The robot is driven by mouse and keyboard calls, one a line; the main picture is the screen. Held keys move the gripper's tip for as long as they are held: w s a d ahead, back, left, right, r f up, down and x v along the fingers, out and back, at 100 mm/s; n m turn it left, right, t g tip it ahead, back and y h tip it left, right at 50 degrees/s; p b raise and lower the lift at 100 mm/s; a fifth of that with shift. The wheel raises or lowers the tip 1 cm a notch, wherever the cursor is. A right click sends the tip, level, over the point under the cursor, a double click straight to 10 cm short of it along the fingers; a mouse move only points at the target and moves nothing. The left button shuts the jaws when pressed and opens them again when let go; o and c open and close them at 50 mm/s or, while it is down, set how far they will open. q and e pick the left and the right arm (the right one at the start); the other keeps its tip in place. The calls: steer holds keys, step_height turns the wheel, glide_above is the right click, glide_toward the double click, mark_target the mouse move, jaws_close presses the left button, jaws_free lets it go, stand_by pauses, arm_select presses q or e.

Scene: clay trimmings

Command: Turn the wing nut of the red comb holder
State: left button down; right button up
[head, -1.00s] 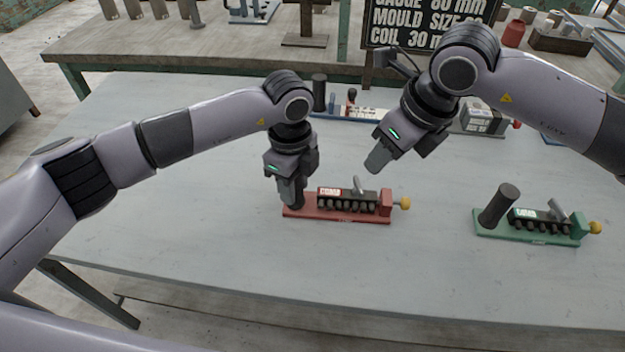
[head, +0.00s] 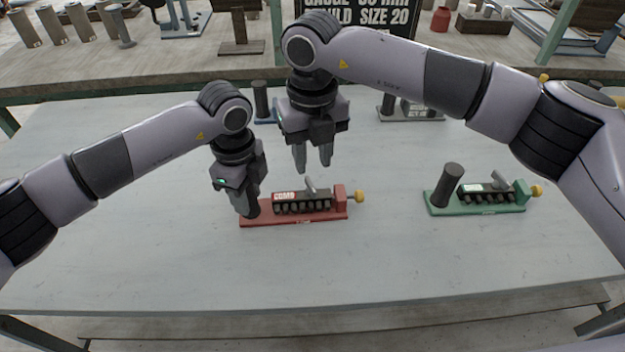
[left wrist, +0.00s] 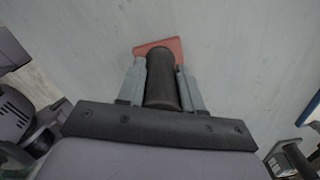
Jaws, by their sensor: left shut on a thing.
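My left gripper (head: 246,207) is shut on the black upright handle at the holder's left end. The handle (left wrist: 161,82) shows between the fingers in the left wrist view. My right gripper (head: 313,160) points down, open and empty, above and behind the holder.
A similar green holder (head: 500,208) stands to the right. A blue holder (head: 265,121) and a grey one (head: 410,117) stand behind my arms. The table (head: 150,260) is clear in front and at left. A rear bench carries pots and a sign (head: 357,14).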

mark_target(313, 187)
step_height(313, 187, down, 7)
stand_by(0.3)
jaws_close()
